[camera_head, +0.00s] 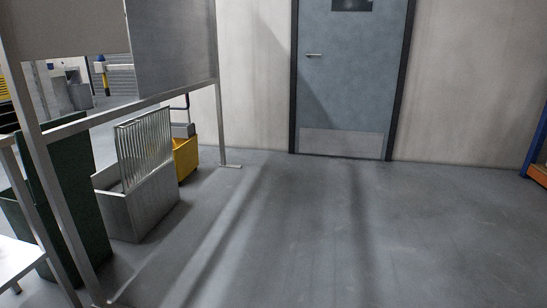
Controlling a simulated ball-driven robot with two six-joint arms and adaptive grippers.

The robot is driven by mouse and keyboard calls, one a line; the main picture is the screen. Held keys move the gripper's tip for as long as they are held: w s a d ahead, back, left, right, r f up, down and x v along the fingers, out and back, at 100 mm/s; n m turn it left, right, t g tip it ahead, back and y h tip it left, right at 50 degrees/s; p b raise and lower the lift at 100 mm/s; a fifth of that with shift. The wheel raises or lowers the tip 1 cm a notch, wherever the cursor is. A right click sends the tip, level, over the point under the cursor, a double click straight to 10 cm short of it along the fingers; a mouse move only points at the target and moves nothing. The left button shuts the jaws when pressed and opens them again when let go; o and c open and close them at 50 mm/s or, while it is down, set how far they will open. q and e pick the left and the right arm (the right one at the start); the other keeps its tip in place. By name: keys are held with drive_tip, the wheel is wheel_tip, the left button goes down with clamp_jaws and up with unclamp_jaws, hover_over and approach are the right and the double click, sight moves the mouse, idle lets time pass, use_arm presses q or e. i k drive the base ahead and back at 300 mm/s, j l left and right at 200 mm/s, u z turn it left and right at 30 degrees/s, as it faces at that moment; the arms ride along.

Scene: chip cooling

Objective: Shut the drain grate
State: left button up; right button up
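A ribbed metal grate (145,143) stands raised, nearly upright, over a grey metal box (153,207) at the left of the head view. The grate seems to meet the box along its far side. The box is open at the top, and part of its dark inside shows at the left. The box stands on the floor behind a metal frame. Neither of my grippers shows in the head view.
A dark green bin (75,190) stands left of the box, partly behind the frame post (58,190). A yellow bucket (186,158) stands behind it. A white surface (18,260) is at lower left. The floor (330,235) to the right is clear, up to a closed door (350,85).

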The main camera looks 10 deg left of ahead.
sight(166, 150)
drive_tip(key=i+u, duration=0.45)
drive_tip(key=i+l+u, duration=0.15)
drive_tip(key=i+u, duration=0.3)
drive_tip(key=i, duration=0.25)
drive_tip(key=i+l+u, duration=0.35)
drive_tip(key=i+u, duration=0.15)
